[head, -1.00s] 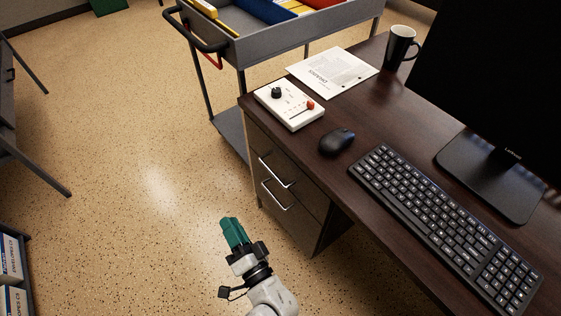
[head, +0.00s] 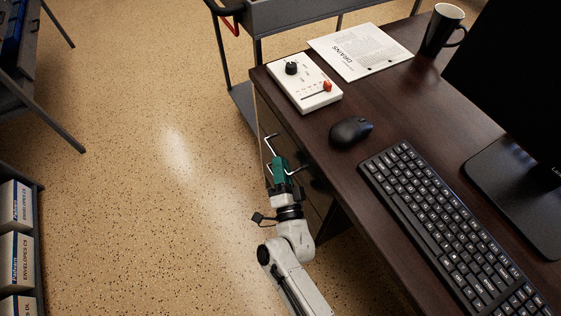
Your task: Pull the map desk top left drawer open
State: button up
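The map desk (head: 395,125) has a dark wooden top and stands on the right in the head view. Its drawer fronts (head: 300,150) are on the left side under the top, partly hidden by the desk edge and my arm. A silver bar handle (head: 271,142) shows on the upper drawer, which looks shut. My gripper (head: 278,166), with green fingers, is at the drawer fronts, close to the handles and just below the upper one. It overlaps the lower handle in the picture. I cannot tell whether it touches a handle or whether its fingers are apart.
On the desk are a white control box (head: 304,84), a mouse (head: 350,131), a keyboard (head: 455,232), a paper (head: 360,50), a mug (head: 443,28) and a monitor (head: 520,70). A grey cart (head: 290,15) stands behind. Shelves with boxes (head: 16,262) are at left. The floor between is clear.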

jog(key=shift+x, duration=0.9)
grip_shut()
